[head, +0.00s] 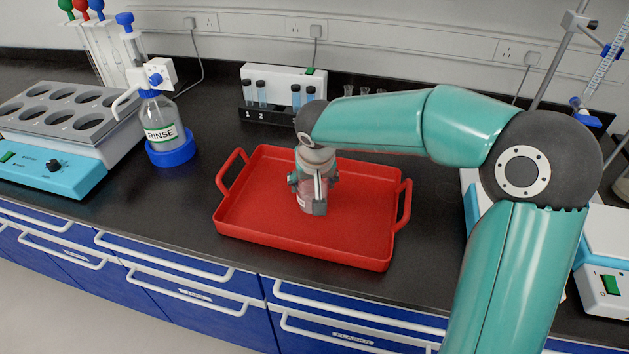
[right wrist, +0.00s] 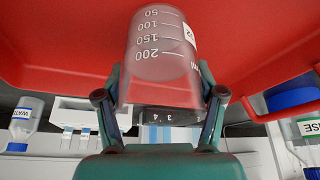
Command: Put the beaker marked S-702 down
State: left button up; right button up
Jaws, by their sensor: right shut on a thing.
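My right gripper (head: 313,199) is shut on a clear glass beaker (head: 303,201) over the middle of the red tray (head: 256,215). In the right wrist view, the fingers of the right gripper (right wrist: 160,78) grip both sides of the beaker (right wrist: 160,60). The beaker has white volume marks and a white label, of which only the edge shows, so I cannot read its full code. I cannot tell whether the beaker's base touches the tray floor. My left gripper is not in view.
The tray has raised walls and two side handles; its floor around the beaker is clear. A rinse bottle (head: 160,125) in a blue holder stands left. A tube rack (head: 270,118) stands behind the tray. A block with round wells (head: 60,140) is at far left.

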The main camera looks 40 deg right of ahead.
jog(key=o, duration=1.5)
jog(key=v, duration=1.1)
jog(key=shift+p, duration=0.3)
jog(key=shift+s+r, duration=0.2)
jog(key=shift+r, duration=0.35)
